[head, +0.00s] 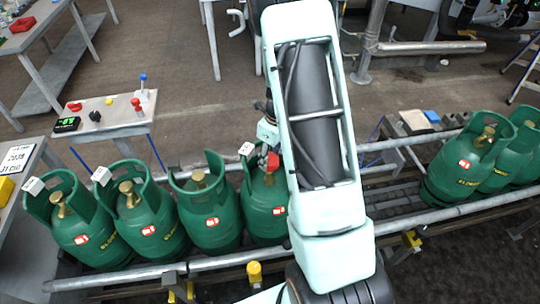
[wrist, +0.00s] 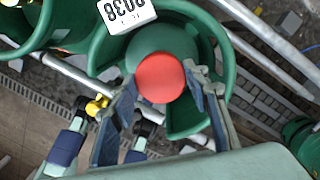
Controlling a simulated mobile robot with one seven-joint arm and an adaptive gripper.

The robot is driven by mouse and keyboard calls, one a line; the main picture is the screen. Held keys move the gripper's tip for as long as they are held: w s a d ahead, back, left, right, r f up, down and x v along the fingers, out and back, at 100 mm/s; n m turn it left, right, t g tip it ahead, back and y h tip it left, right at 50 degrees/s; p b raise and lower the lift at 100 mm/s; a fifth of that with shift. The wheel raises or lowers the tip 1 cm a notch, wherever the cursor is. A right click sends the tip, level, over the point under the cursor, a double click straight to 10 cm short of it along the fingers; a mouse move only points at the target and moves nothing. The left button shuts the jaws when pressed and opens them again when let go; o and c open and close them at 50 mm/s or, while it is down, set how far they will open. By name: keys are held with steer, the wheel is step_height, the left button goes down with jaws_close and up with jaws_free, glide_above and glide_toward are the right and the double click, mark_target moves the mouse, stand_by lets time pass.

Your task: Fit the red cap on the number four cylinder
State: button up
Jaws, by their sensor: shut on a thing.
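My gripper (wrist: 163,88) is shut on the round red cap (wrist: 160,77), a fingertip on either side. In the wrist view the cap is over the top of a green cylinder (wrist: 163,40), inside its collar, and hides the valve. I cannot tell whether the cap touches the valve. In the head view the cap (head: 273,161) shows beside my arm, at the top of the rightmost green cylinder (head: 262,213) of the left group. My arm hides part of this cylinder. I cannot read which cylinder is number four.
More green cylinders (head: 207,215) with bare brass valves stand close on the left along the conveyor rail (head: 225,258). Another group (head: 460,170) stands at the right. A white tag (wrist: 127,10) is at the collar. A control table (head: 110,123) is behind left.

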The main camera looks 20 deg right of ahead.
mark_target(274, 160)
steer(key=shift+f+b, duration=0.8)
steer(key=shift+f, duration=0.4)
steer(key=o, duration=1)
steer(key=r, duration=0.4)
steer(key=s+r, duration=0.1)
steer(key=r, duration=0.3)
steer(key=d+r, duration=0.1)
steer(key=r, duration=0.3)
steer(key=shift+s, duration=0.15)
